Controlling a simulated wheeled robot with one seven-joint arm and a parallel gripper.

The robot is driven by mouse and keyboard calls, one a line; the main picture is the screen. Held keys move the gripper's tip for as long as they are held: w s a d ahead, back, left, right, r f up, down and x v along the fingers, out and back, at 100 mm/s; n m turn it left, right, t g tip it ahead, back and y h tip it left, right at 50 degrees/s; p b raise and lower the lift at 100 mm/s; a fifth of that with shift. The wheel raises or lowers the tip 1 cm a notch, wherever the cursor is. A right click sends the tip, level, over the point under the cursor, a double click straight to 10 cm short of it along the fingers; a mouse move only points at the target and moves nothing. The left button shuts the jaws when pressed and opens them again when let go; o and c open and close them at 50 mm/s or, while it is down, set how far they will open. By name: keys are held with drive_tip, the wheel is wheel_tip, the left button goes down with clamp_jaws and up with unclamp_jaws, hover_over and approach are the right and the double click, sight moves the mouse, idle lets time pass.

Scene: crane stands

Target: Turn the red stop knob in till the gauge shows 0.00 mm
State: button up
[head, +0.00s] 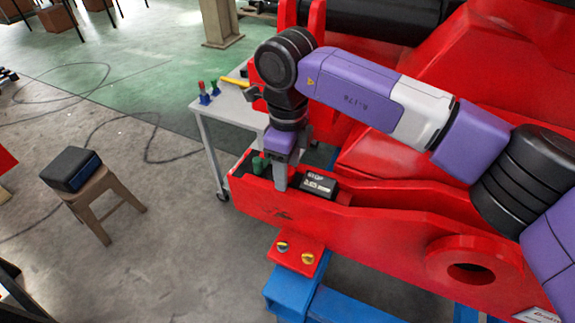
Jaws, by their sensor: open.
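My gripper (281,181) points down into the trough at the left end of the red crane part (400,209). Its jaws are open; the near finger hides much of what lies between them. A black gauge box (319,186) marked STOP sits just right of the fingers, with a small lit display. Its digits are too small to read surely, but they do not look like 0.00. I cannot make out the red stop knob; the gripper or the red metal around it may hide it. A green knob-like part (258,165) stands just left of the fingers.
The trough's red walls rise close around my gripper. A grey cart (233,107) behind holds small red and green tools and a yellow item. A blue stand (292,288) carries the red part. A stool (104,190) with a dark case stands left on open floor.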

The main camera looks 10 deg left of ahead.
drive_tip(key=shift+f, duration=0.2)
drive_tip(key=shift+c, duration=0.2)
clamp_jaws()
